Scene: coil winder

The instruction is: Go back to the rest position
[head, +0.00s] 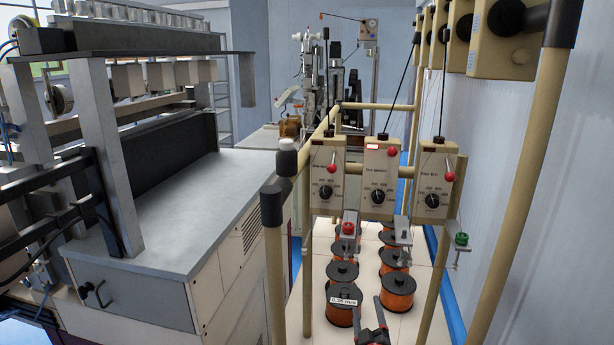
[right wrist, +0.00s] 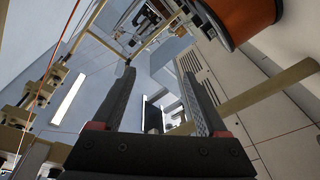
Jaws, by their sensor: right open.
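My right gripper (head: 373,320) shows at the bottom of the head view, in front of the copper wire spools. Its two dark fingers are apart and nothing is between them. In the right wrist view the open fingers (right wrist: 160,95) also stand apart with an empty gap. A spool (head: 342,303) with a white label stands just left of the gripper in the head view. A copper spool (right wrist: 245,15) shows close by at the top right of the wrist view. My left gripper is not in either view.
A beige tube frame (head: 272,245) surrounds the spools and carries tension boxes (head: 380,180) with dials and red knobs. Several spools (head: 396,282) stand on a pale base. A grey winding machine (head: 190,190) fills the left. A wall (head: 540,240) is close on the right.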

